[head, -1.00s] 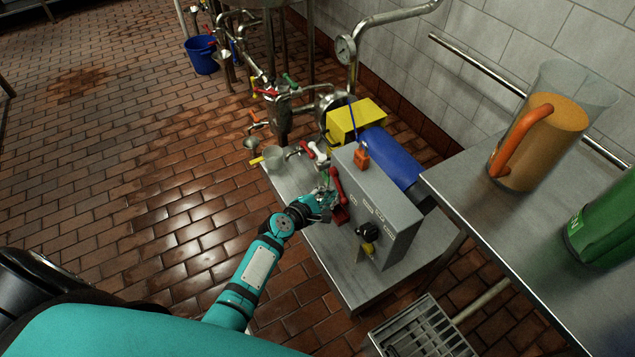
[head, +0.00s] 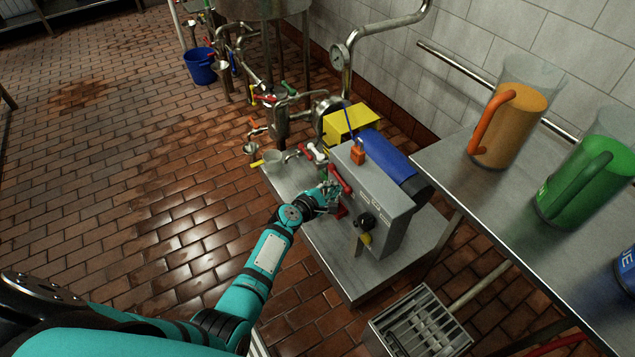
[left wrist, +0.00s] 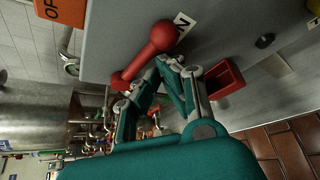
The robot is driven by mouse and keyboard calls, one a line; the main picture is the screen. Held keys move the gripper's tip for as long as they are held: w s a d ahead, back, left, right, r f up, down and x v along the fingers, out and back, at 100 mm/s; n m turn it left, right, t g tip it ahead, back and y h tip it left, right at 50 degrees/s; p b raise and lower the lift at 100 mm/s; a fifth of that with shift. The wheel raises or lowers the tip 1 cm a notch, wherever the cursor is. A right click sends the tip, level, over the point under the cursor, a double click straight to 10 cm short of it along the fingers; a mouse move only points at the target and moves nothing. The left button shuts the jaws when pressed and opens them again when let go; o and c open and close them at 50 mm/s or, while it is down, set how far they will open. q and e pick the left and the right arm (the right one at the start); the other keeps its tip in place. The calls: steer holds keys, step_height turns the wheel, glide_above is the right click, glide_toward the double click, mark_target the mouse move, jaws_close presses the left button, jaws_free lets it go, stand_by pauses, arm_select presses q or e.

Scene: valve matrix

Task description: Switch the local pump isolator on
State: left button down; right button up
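The grey control box (head: 372,190) stands on a steel bench and carries a red lever handle (head: 340,179) on its front face. In the left wrist view, the red handle (left wrist: 145,55) slants, its ball end beside a white label (left wrist: 184,24) on which an N shows. My left gripper (head: 330,194) is beside the handle, close to the box face. In the left wrist view, the left gripper (left wrist: 146,84) has its fingers apart, with tips near the handle; contact is unclear. My right gripper is not in view.
A red bracket (left wrist: 225,78) juts from the box beside the fingers. An orange tag (head: 358,155) sits atop the box, and a black knob (head: 366,219) is on its front. A blue motor (head: 388,155) lies behind. A steel shelf (head: 445,170) with jugs is at right.

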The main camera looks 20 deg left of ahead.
arm_select(q)
steer(key=shift+r, duration=0.1)
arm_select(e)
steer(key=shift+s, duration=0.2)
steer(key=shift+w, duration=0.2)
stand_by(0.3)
arm_select(q)
steer(key=v, duration=1.2)
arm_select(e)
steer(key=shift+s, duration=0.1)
arm_select(q)
steer(key=s+d+f+m+g+y+p, duration=0.2)
steer(key=s+f+m+g+p, duration=0.8)
steer(key=s+f, duration=0.95)
steer(key=s+a+f+m+g+y+p, duration=0.1)
steer(key=s+a+f+m+p, duration=0.1)
steer(key=s+m, duration=0.6)
steer(key=s+a+f+m+g+p, duration=0.1)
steer(key=s+f+m, duration=0.3)
steer(key=s, duration=1.5)
steer(key=a+m, duration=0.1)
steer(key=m, duration=0.2)
steer(key=shift+f+m+y+p, duration=0.2)
steer(key=shift+m+y+p, duration=0.2)
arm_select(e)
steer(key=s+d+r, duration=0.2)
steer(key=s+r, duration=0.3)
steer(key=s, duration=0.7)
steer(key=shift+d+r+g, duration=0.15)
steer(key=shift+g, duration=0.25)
